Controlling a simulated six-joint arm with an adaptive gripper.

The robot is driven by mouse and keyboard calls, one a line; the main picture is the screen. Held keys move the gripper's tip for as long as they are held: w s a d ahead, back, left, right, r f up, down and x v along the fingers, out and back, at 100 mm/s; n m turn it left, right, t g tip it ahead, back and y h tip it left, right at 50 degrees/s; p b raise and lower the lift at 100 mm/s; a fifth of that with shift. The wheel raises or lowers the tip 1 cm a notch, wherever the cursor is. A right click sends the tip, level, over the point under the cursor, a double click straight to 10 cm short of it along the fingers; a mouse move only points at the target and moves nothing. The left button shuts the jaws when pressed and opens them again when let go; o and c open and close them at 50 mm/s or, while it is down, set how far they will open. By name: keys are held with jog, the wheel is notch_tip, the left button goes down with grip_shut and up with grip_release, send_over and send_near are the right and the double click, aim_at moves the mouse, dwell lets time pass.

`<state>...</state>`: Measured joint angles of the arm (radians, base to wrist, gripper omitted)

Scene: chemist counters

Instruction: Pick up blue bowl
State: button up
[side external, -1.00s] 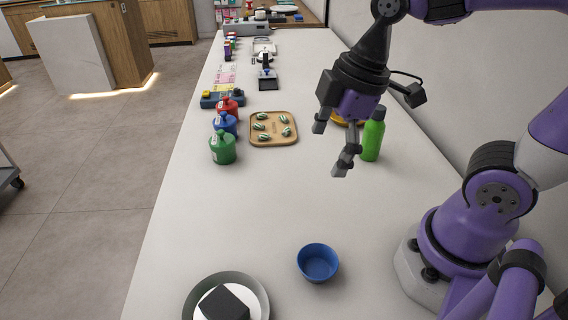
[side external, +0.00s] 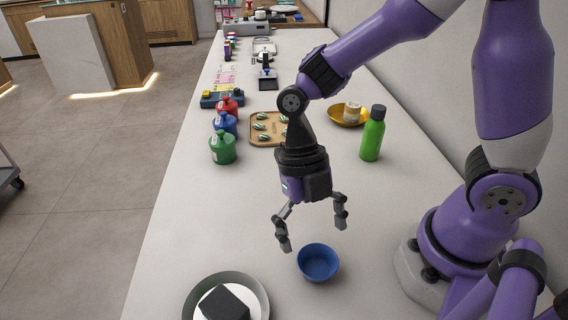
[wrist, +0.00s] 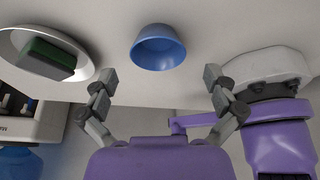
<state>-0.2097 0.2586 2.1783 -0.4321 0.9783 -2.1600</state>
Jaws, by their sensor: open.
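The blue bowl (side external: 318,263) stands upright and empty on the white counter, near the front of the side view. In the wrist view the blue bowl (wrist: 158,48) lies beyond the fingertips, roughly centred between them. My gripper (side external: 312,236) is open and empty, with its fingers pointing down, above the counter and close to the bowl. It does not touch the bowl. In the wrist view both fingers of my gripper (wrist: 160,78) are spread wide apart with nothing between them.
A plate (side external: 262,293) holding a dark block (side external: 224,303) stands left of the bowl. A green bottle (side external: 372,136), a yellow bowl (side external: 340,117), a wooden tray (side external: 256,140) and red, blue and green jars (side external: 222,150) stand farther back. The counter around the bowl is clear.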

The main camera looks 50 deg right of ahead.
aim_at(319, 272)
jog(key=x, duration=0.4)
jog(key=shift+s+a, duration=0.1)
jog(key=c, duration=1)
jog(key=shift+c, duration=0.2)
